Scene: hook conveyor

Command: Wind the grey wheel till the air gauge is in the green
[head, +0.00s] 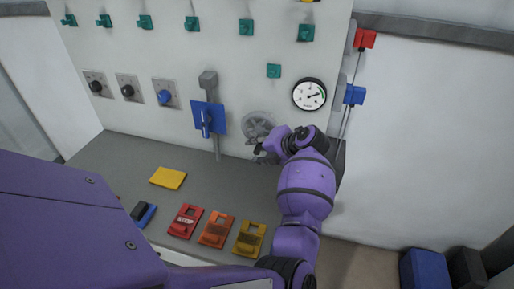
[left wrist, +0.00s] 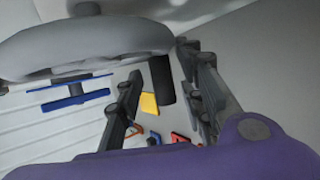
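The grey wheel (head: 257,124) is mounted on the white panel, left of and below the round air gauge (head: 309,94). The gauge has a white face and a dark rim; its needle points roughly right, but the dial is too small to read surely. My left gripper (head: 267,150) is at the wheel's lower edge, partly hidden by its own wrist. In the left wrist view the wheel (left wrist: 90,45) looms large at upper left. A dark cylindrical handle (left wrist: 162,80) stands between the open fingers (left wrist: 165,98), with gaps visible on both sides. My right gripper is out of view.
Left of the wheel are a blue plate with a lever (head: 208,118) and several knobs (head: 164,94). The grey shelf (head: 120,160) below holds a yellow block (head: 168,178) and several coloured tags (head: 216,229). Red (head: 365,39) and blue (head: 354,95) pieces are at the panel's right edge.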

